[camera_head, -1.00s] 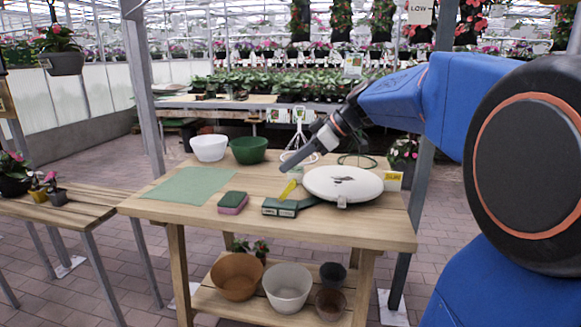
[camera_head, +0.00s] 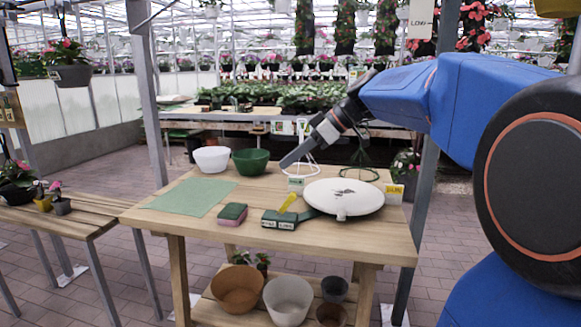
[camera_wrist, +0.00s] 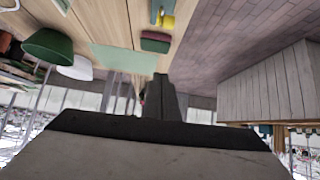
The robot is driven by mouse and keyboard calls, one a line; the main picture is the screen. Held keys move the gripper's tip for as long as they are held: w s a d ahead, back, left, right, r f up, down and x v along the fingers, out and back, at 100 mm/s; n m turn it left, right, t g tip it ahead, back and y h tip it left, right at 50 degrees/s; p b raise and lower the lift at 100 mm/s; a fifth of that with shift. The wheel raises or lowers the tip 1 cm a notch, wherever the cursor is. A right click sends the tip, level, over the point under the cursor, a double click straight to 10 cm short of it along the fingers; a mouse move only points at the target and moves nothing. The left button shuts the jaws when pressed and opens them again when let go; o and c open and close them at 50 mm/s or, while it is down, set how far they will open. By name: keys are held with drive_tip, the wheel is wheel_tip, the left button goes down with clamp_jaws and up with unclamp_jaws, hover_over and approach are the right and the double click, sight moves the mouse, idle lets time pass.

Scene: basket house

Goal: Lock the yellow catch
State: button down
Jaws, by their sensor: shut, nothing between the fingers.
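The yellow catch (camera_head: 288,202) is a small lever on the dark green base (camera_head: 280,220) near the front middle of the table. It sticks up at a slant, its upper end leaning right. A round white disc (camera_head: 343,198) adjoins the base on the right. My gripper (camera_head: 284,163) is shut and empty, in the air above the catch and apart from it. The shut fingers also show in the wrist view (camera_wrist: 160,82).
A green and pink sponge (camera_head: 232,214) lies left of the base. A green mat (camera_head: 190,197), a white bowl (camera_head: 212,159) and a green bowl (camera_head: 251,161) are farther left and back. A small yellow-and-white box (camera_head: 394,193) stands right of the disc. Pots fill the lower shelf.

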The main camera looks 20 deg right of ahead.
drive_tip(key=s+d+r, duration=0.4)
drive_tip(key=d, duration=0.2)
drive_tip(key=shift+s+d, duration=0.15)
drive_tip(key=shift+s, duration=0.2)
idle(0.5)
drive_tip(key=s+a+f+m+h, duration=0.2)
drive_tip(key=s+f+m, duration=0.1)
drive_tip(key=s+f, duration=0.4)
drive_tip(key=s+a+f+m+h, duration=0.2)
drive_tip(key=s+f, duration=0.6)
drive_tip(key=f, duration=0.4)
drive_tip(key=s+a+f+m+g+h, duration=0.1)
drive_tip(key=s+a+f+m+h, duration=0.2)
drive_tip(key=s+f+m, duration=0.3)
wheel_tip(320, 180, down, 4)
drive_tip(key=shift+s+f+h, duration=0.15)
drive_tip(key=shift+s+h, duration=0.15)
drive_tip(key=shift+s, duration=0.75)
